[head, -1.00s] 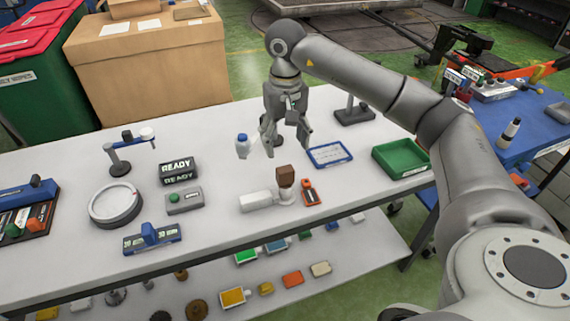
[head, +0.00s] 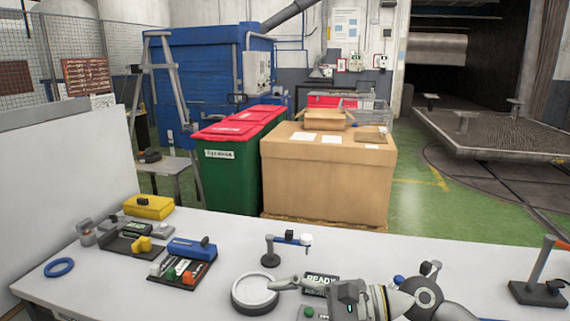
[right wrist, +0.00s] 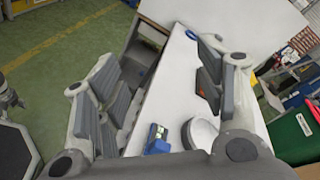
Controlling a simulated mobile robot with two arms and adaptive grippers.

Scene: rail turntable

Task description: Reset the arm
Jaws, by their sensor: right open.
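My right arm (head: 428,297) shows at the bottom of the head view, low over the white table (head: 225,233). Its gripper (head: 283,285) points left, with one finger over the right rim of a round white dish (head: 250,293); whether it touches cannot be told. The lower part of the gripper is cut off by the frame. In the right wrist view my right gripper (right wrist: 160,88) is open, its fingers wide apart with nothing held between them. The dish (right wrist: 201,134) and a blue-topped device (right wrist: 157,139) show beyond it. My left gripper is not in view.
A READY sign (head: 320,282) stands close behind my right gripper. A small stand (head: 272,250) is behind the dish. A tool rack (head: 182,266) and yellow box (head: 149,206) are left. A dark stand (head: 537,290) is right. A cardboard box (head: 328,175) and green bin (head: 232,165) are behind the table.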

